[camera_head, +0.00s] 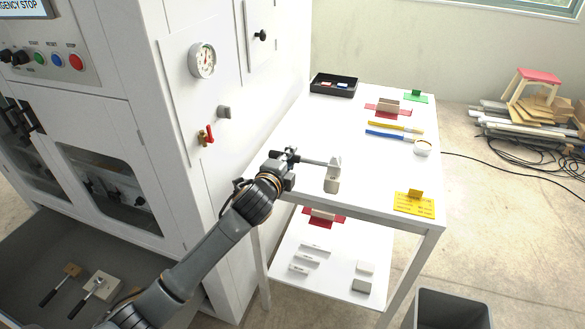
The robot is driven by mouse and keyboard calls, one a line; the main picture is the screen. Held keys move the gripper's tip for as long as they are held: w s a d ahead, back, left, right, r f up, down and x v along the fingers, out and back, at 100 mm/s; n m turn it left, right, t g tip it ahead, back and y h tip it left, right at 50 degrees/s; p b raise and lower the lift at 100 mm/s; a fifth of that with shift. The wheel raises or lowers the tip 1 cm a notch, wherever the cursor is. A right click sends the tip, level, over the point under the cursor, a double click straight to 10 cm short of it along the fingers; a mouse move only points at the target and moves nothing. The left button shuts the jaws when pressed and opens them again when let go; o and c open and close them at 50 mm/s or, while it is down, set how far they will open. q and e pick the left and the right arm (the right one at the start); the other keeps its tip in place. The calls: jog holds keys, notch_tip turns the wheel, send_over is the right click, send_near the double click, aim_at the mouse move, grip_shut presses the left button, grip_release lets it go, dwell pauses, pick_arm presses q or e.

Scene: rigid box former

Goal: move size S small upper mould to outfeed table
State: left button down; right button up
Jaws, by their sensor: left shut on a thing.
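My left gripper (291,156) is shut on the grey bar-like handle of a small pale block, which I take to be the size S small upper mould (333,172). The mould sticks out to the right of the gripper, over the near left part of the white table (376,193). I cannot tell whether it touches the top. I take this table to be the outfeed table. The inner ends of the fingers are too small to see clearly. My right gripper is not in view.
On the table are a black tray (334,85), a red mat (374,110), yellow and blue strips (394,135), a white round container (422,149) and a yellow sign (414,205). A white machine cabinet (150,60) stands left. The lower shelf (335,265) holds several blocks.

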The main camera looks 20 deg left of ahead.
pick_arm(q)
jog(key=f, duration=0.3)
jog(key=shift+w+d+f+p, duration=0.15)
jog(key=shift+w+d+p, duration=0.15)
jog(key=shift+d, duration=0.05)
jog(key=shift+f, duration=0.2)
jog(key=shift+f, duration=0.15)
jog(key=c, duration=1.2)
grip_release()
jog(key=shift+f, duration=0.1)
